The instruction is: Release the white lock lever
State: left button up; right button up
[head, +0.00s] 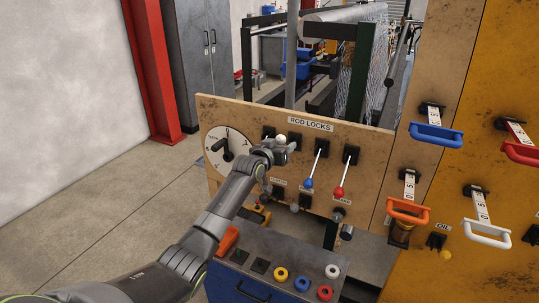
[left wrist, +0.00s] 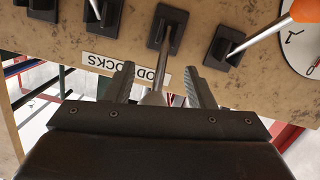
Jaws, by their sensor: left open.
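The white lock lever's pale round knob (head: 280,139) shows at the top of the ROD LOCKS panel (head: 370,143), just above my left gripper (head: 279,150). In the left wrist view, which is upside down to the panel, its metal shaft (left wrist: 165,68) runs from a black base into the gap between the fingers of my left gripper (left wrist: 158,84). The fingers stand open, one on each side of the shaft, with gaps visible. The knob end is partly hidden by the gripper body. My right gripper is not in view.
The blue-knobbed lever (head: 308,183) and red-knobbed lever (head: 339,192) hang down to the right. An orange knob (left wrist: 304,10) is close beside in the left wrist view. A dial (head: 227,145) sits left. Coloured handles (head: 437,134) are on the far-right boards.

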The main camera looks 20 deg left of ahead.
pick_arm(q)
jog(key=s+a+r+b, duration=0.1)
jog(key=s+r+b, duration=0.1)
jog(key=s, duration=1.4)
jog(key=shift+s+a+r+b, duration=0.2)
jog(key=shift+s+r+b, duration=0.2)
jog(key=shift+b, duration=0.2)
